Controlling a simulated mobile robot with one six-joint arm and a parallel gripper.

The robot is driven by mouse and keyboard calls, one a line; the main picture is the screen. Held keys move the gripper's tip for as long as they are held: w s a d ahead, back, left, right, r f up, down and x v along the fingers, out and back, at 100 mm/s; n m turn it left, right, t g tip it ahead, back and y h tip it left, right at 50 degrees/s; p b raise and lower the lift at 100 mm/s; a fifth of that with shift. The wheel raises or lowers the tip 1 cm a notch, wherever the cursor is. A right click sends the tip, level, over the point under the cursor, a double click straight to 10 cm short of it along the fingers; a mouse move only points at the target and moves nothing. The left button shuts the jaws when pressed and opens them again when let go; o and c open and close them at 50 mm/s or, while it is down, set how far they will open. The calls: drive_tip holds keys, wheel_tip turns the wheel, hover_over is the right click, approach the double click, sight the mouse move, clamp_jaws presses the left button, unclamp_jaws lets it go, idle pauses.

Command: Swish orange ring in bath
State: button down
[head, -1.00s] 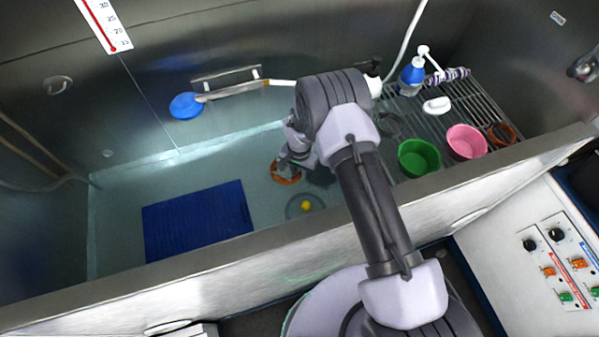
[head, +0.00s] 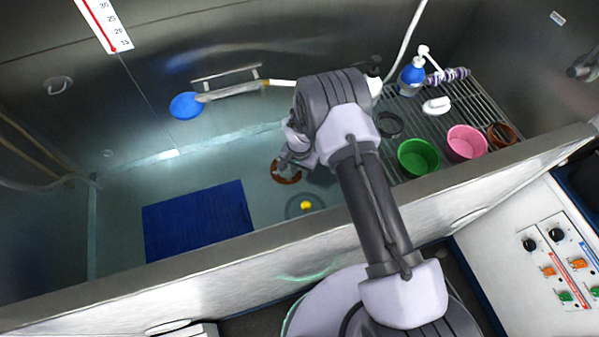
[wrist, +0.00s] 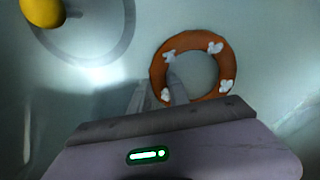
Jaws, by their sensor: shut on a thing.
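The orange ring (head: 286,173) shows brownish-orange in the head view, low in the bath (head: 120,215). In the wrist view the ring (wrist: 226,90) has several pale patches. My gripper (head: 292,163) is shut on the ring's near side; its fingers (wrist: 165,92) reach the left part of the ring in the wrist view. My arm hides part of the bath behind it. Whether the ring touches the bath floor cannot be told.
A yellow ball (head: 305,205) sits at a round grey ring on the bath floor. A blue mat (head: 198,222) lies left. A rack at right holds a green bowl (head: 419,158), a pink bowl (head: 467,140) and a blue bottle (head: 411,76). The bath's front wall (head: 250,260) runs beneath my arm.

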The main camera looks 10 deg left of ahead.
sight(309, 175)
drive_tip(key=shift+w+d, duration=0.1)
idle(0.3)
